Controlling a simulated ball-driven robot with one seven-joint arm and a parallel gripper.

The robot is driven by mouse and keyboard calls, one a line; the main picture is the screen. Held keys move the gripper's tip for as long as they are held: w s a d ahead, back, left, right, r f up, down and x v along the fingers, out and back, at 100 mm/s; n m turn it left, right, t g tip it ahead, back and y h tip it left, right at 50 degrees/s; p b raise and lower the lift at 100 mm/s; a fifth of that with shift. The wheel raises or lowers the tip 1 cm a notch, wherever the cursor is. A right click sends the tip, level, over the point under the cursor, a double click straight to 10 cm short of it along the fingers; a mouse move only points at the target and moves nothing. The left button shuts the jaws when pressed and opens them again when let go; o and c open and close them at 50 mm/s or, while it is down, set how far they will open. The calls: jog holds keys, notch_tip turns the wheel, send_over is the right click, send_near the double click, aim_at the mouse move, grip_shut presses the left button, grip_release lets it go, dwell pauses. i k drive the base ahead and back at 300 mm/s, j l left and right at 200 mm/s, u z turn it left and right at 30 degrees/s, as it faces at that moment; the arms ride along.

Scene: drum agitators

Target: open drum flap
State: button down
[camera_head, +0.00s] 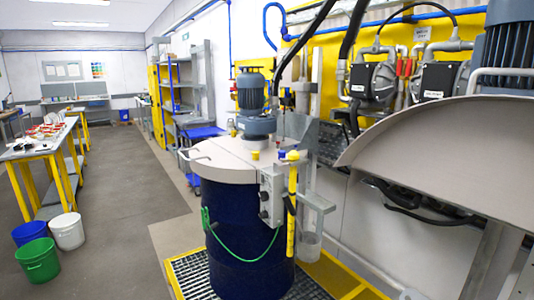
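A dark blue drum (240,235) stands upright in the middle of the camera_head view. Its round beige lid (225,168) lies flat on top and looks shut. A small metal handle (193,155) sits at the lid's left edge. A grey-blue agitator motor (252,95) stands at the back of the lid. At the right, a large beige half-round metal sheet (440,150) slants close to the camera; I cannot tell whether it is a raised flap. My gripper is not in view.
A grey control box (270,195) and a yellow upright tube (292,205) stand at the drum's front right. A green cable (240,257) hangs across the drum. Pumps (372,80) line the yellow wall. Buckets (38,260) and a table (40,145) stand left. The aisle floor (120,185) is clear.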

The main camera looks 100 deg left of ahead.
aim_at(208, 160)
jog(key=u, duration=3.15)
